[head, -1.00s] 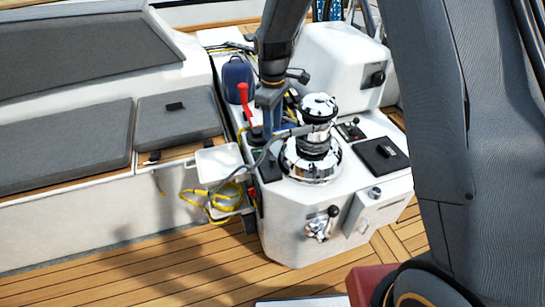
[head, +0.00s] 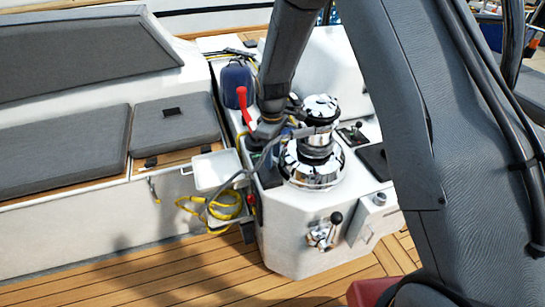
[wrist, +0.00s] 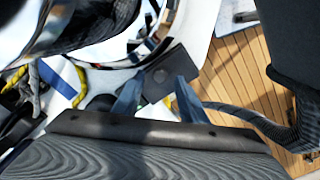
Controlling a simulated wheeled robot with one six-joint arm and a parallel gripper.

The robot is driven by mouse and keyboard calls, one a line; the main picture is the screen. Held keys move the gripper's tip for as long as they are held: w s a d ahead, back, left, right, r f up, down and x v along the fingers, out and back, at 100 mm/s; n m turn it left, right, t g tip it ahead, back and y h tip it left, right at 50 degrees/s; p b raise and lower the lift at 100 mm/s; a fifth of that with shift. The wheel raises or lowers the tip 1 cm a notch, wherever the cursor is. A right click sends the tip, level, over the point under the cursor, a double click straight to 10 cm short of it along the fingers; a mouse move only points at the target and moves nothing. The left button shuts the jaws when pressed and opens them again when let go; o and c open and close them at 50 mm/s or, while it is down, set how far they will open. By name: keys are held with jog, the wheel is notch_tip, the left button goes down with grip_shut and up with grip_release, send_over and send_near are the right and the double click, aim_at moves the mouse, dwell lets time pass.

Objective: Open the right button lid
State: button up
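My gripper (wrist: 158,82) shows in the wrist view with two bluish fingers spread apart and nothing held between them. A dark grey square lid (wrist: 168,70) with a round raised centre lies just beyond the fingertips, roughly between them. I cannot tell whether the fingers touch it. It looks shut. A dark round piece (wrist: 100,103) lies left of the fingers, partly hidden. In the head view my gripper (head: 268,132) is low over the console's left edge, beside the chrome winch (head: 312,165). Dark fittings (head: 268,175) sit below it, partly covered by a grey cable.
A red-handled lever (head: 242,98) and a blue bag (head: 236,78) stand close left of my gripper. A white tray (head: 217,170) and yellow rope (head: 225,207) are left of the console. The wooden deck (head: 190,275) in front is clear.

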jog(key=shift+f, duration=0.75)
grip_shut()
